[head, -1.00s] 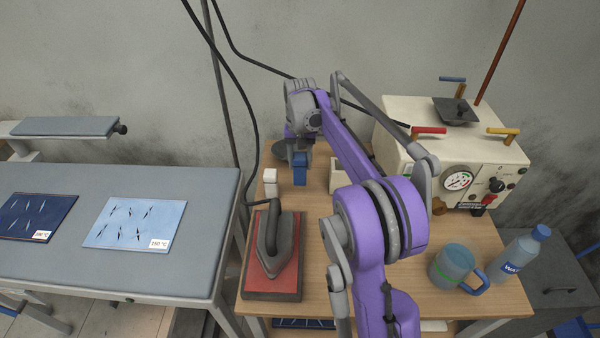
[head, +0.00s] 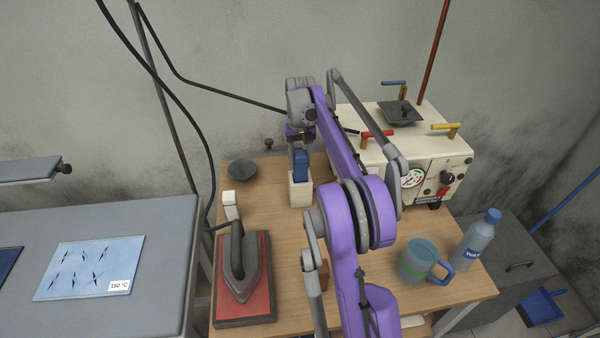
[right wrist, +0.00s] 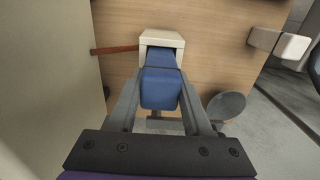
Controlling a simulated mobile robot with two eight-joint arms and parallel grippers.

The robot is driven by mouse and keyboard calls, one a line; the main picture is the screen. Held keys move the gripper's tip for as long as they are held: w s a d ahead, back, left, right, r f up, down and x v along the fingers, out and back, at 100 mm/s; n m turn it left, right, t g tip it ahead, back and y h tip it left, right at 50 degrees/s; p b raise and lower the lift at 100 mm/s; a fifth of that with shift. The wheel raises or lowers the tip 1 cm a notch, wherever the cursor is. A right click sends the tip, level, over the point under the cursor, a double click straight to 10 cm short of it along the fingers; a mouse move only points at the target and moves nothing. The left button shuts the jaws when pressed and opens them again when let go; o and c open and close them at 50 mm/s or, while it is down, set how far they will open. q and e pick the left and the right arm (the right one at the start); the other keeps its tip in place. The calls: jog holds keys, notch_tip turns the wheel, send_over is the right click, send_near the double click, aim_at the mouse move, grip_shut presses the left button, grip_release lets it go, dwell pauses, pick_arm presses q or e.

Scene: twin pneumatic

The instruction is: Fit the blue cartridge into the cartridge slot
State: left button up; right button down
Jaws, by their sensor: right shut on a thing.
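The blue cartridge (head: 301,165) is upright in my right gripper (head: 300,150); it also shows in the right wrist view (right wrist: 160,88) between the two grey fingers. My right gripper is shut on its upper part. The cartridge slot is a cream box (head: 301,193) standing on the wooden table, also seen in the right wrist view (right wrist: 162,38). The cartridge is lined up over the box, its lower end at the box's open top. I cannot tell how far it is inside. My left gripper is not in view.
An iron (head: 238,262) on a red pad and a white-topped block (head: 230,198) stand left of the slot. A dark bowl (head: 242,171) is behind them. The cream machine (head: 425,150) with a gauge, a mug (head: 418,262) and a bottle (head: 479,240) are at the right.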

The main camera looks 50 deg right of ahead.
aim_at(300, 169)
jog(key=shift+f, duration=2)
jog(key=shift+f, duration=0.1)
jog(key=shift+c, duration=1.6)
grip_release()
